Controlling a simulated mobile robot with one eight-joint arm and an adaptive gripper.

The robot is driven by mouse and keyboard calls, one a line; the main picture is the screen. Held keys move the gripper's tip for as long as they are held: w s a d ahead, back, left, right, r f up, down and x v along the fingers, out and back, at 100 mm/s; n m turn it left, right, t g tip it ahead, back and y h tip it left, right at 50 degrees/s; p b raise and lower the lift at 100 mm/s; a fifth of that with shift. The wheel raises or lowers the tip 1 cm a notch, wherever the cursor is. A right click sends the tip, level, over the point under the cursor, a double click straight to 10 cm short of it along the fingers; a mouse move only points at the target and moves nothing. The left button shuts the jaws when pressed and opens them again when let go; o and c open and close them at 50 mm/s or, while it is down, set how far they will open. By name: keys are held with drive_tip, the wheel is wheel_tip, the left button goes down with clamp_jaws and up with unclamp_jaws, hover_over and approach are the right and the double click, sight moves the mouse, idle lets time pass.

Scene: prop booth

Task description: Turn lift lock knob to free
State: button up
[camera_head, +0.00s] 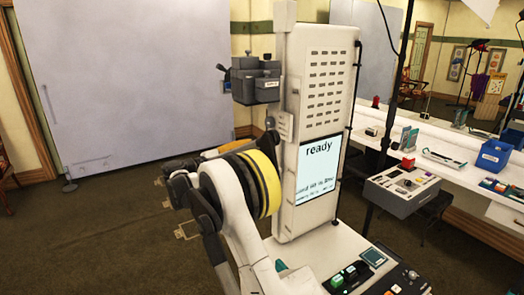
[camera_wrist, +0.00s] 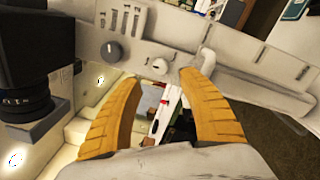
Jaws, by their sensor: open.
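In the wrist view, my gripper (camera_wrist: 159,80) has its two ridged yellow fingers spread apart with nothing between the tips. Just beyond the tips is a pale panel with a small round light knob (camera_wrist: 159,66), close to the gap between the fingers and apart from them as far as I can tell.
A screen (camera_head: 318,170) on the column reads "ready". A dark grey camera-like unit (camera_head: 255,80) juts left from the column. A control box (camera_head: 400,190) and a counter with a blue bin (camera_head: 493,155) are at right. Open carpet (camera_head: 110,230) lies left.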

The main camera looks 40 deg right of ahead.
drive_tip(key=a, duration=0.5)
drive_tip(key=shift+w+f, duration=0.1)
drive_tip(key=shift+d, duration=0.1)
drive_tip(key=s+a+f+t+y+b, duration=0.1)
drive_tip(key=s+a+t+y, duration=0.1)
drive_tip(key=s+y, duration=0.45)
drive_tip(key=s+a+f+t+y+b, duration=0.1)
drive_tip(key=s+a+t+y, duration=0.15)
drive_tip(key=s, duration=0.65)
drive_tip(key=s+a+f+m+t+y+b, duration=0.1)
drive_tip(key=s+a+f+y, duration=0.3)
drive_tip(key=s+a, duration=0.4)
drive_tip(key=s+a+f+m+t+y+b, duration=0.1)
drive_tip(key=s+a+f+m+y, duration=0.3)
drive_tip(key=s+a, duration=0.5)
wheel_tip(320, 180, down, 3)
drive_tip(key=shift+s+a+r+t+y, duration=0.2)
drive_tip(key=shift+s+t+y, duration=0.6)
drive_tip(key=shift+s, duration=0.35)
